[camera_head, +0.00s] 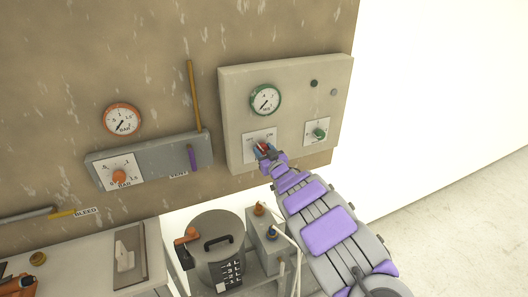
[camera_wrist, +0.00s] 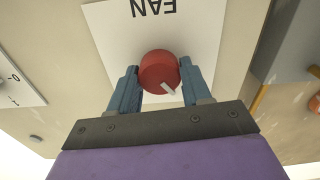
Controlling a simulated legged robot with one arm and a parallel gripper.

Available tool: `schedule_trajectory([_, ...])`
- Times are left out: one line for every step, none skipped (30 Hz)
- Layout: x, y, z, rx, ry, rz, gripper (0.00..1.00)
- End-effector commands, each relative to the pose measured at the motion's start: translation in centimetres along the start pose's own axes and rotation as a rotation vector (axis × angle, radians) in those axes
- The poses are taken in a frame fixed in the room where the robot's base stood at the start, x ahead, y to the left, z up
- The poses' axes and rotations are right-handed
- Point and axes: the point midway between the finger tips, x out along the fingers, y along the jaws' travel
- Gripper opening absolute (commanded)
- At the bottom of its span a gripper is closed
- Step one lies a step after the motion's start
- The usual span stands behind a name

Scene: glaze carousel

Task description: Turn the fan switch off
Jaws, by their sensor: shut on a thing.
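The fan switch is a red round knob (camera_wrist: 158,70) with a white pointer mark. It sits on a white plate (camera_wrist: 195,30) that reads FAN, upside down in the wrist view. The pointer points to the lower right there. My gripper (camera_wrist: 161,84) has one blue finger on each side of the knob and is shut on it. In the head view my gripper (camera_head: 265,151) reaches the white plate (camera_head: 251,137) on the cream panel and covers part of the knob. I cannot read the pointer's setting in the head view.
The cream panel (camera_head: 235,100) also bears a green-rimmed gauge (camera_head: 265,99) and a green knob (camera_head: 319,133) on the right. At left are an orange gauge (camera_head: 122,119), an orange knob (camera_head: 119,177) and a purple lever (camera_head: 192,158). A grey lidded pot (camera_head: 213,258) stands below.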

Motion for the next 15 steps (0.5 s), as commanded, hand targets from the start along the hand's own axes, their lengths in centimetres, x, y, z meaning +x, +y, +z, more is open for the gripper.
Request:
schedule_trajectory([0.04,-0.07,-0.01,-0.027,0.004,0.0,0.18])
schedule_trajectory([0.05,-0.1,0.01,-0.048,0.005,0.0,0.18])
schedule_trajectory([0.06,-0.14,0.0,-0.079,0.005,-0.001,0.18])
schedule_trajectory([0.06,-0.15,-0.01,-0.103,0.006,-0.001,0.18])
schedule_trajectory([0.06,-0.16,-0.05,-0.125,0.006,-0.001,0.18])
schedule_trajectory([0.06,-0.15,-0.09,-0.15,0.007,-0.001,0.18])
schedule_trajectory([0.06,-0.14,-0.12,-0.166,0.007,0.0,0.18])
schedule_trajectory([0.05,-0.13,-0.17,-0.177,0.007,0.0,0.18])
schedule_trajectory([0.05,-0.12,-0.22,-0.188,0.007,0.0,0.17])
schedule_trajectory([0.05,-0.11,-0.26,-0.193,0.007,0.0,0.17])
schedule_trajectory([0.05,-0.11,-0.3,-0.195,0.007,0.0,0.17])
schedule_trajectory([0.05,-0.11,-0.34,-0.195,0.007,0.0,0.17])
schedule_trajectory([0.05,-0.11,-0.35,-0.194,0.007,0.0,0.17])
schedule_trajectory([0.05,-0.11,-0.36,-0.194,0.007,0.0,0.17])
schedule_trajectory([0.05,-0.12,-0.37,-0.194,0.007,0.0,0.17])
